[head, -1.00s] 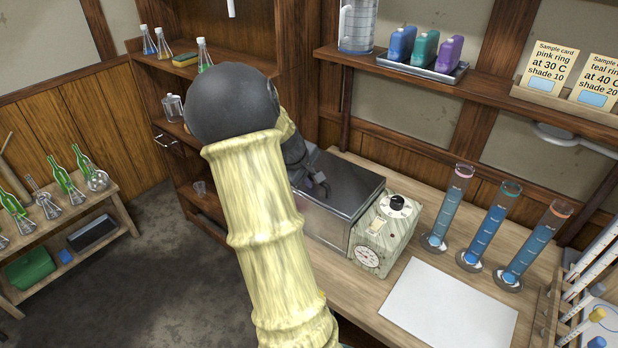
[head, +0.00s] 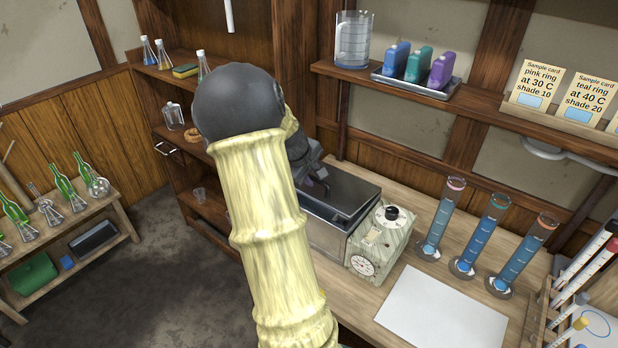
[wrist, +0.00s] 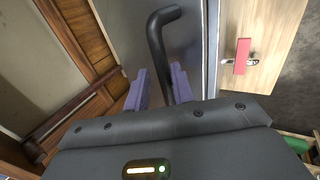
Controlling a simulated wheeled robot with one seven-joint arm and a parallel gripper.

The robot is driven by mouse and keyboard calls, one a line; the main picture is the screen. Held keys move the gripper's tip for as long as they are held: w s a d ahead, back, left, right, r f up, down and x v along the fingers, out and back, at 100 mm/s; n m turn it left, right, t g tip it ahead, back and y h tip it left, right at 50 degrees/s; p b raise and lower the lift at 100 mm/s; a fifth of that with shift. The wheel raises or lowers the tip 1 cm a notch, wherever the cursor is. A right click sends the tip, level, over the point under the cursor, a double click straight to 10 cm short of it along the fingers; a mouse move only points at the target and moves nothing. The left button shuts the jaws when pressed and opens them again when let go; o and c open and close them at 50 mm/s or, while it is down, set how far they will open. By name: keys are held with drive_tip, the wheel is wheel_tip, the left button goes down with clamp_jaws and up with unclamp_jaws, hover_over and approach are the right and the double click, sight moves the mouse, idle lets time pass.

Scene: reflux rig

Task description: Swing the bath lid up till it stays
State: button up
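The bath (head: 325,237) is a metal box on the bench with a control unit on its right. Its grey lid (head: 345,190) looks down or nearly so; I cannot tell if it is slightly raised. My gripper (head: 322,188) is over the lid's left part, partly hidden by my arm. In the wrist view, the lid (wrist: 190,40) carries a black bar handle (wrist: 156,40). My gripper's purple fingers (wrist: 161,85) stand apart on either side of this bar, which lies nearer the right finger. Firm contact is not visible.
The control unit (head: 380,243) has a dial and knob. Several blue-filled cylinders (head: 480,235) stand to its right, behind a white sheet (head: 440,308). A shelf (head: 430,92) with a jug (head: 353,40) and coloured bottles overhangs the bench's back.

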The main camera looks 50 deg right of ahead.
drive_tip(key=shift+w+d+r, duration=0.1)
drive_tip(key=shift+d+r, duration=0.1)
drive_tip(key=shift+r, duration=0.05)
drive_tip(key=d+r+p, duration=0.1)
drive_tip(key=r+p, duration=0.1)
drive_tip(key=d+r+p, duration=0.2)
drive_tip(key=shift+w+d+r+p, duration=0.1)
drive_tip(key=shift+d+r+p, duration=0.1)
drive_tip(key=shift+r+p, duration=0.1)
idle(0.3)
drive_tip(key=shift+w+d+r+p, duration=0.1)
drive_tip(key=shift+d+r+p, duration=0.55)
drive_tip(key=shift+d+p, duration=0.3)
drive_tip(key=shift+w+d+r+p, duration=0.1)
drive_tip(key=shift+d+r+p, duration=0.55)
drive_tip(key=shift+d+p, duration=0.3)
drive_tip(key=shift+d+r, duration=0.1)
